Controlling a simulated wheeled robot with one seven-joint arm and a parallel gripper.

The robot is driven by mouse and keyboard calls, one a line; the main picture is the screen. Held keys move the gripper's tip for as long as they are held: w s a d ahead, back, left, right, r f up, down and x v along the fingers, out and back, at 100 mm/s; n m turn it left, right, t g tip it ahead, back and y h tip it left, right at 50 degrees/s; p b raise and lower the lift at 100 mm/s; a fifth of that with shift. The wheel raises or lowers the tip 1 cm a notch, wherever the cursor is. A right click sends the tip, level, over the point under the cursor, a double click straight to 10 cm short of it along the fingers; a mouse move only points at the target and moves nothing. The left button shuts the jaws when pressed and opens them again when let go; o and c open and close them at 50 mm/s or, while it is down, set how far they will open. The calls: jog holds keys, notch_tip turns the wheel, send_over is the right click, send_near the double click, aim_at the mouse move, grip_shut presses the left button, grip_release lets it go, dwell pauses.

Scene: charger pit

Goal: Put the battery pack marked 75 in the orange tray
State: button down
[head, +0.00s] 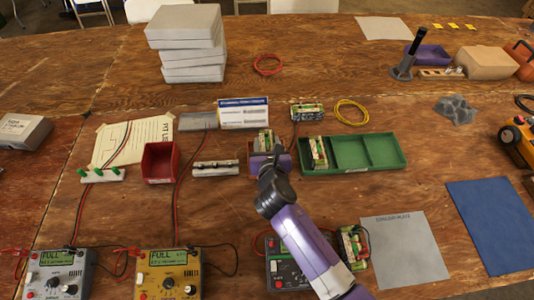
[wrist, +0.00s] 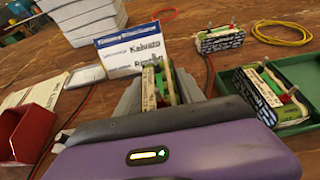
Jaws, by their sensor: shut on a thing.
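My gripper (head: 268,156) is shut on a battery pack (head: 264,140), which stands up between the grey fingers in the wrist view (wrist: 158,88). I cannot read the number on this pack. I cannot tell whether the pack touches the tray. Other packs stand in the green tray's left compartment (head: 319,152), on the table behind it (head: 307,112), and by the dark charger (head: 353,246). Their numbers are unreadable.
The green divided tray (head: 385,165) is close on the right. A red bin (head: 159,163) and a white strip (head: 215,168) are on the left. A sign card (head: 243,113) stands behind. Chargers (head: 168,272) line the front. A grey mat (head: 408,247) lies front right.

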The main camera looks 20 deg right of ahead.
jog(key=shift+f+b, duration=0.65)
jog(key=shift+f, duration=1.65)
jog(key=shift+f, duration=0.1)
jog(key=c, duration=0.7)
grip_release()
jog(key=shift+f, duration=0.1)
jog(key=shift+s+r, duration=0.15)
jog(key=shift+r, duration=0.05)
jog(key=v, duration=1.1)
jog(key=shift+s+a+r+p, duration=0.1)
jog(key=shift+s+a+p, duration=0.05)
jog(key=shift+s+p, duration=0.2)
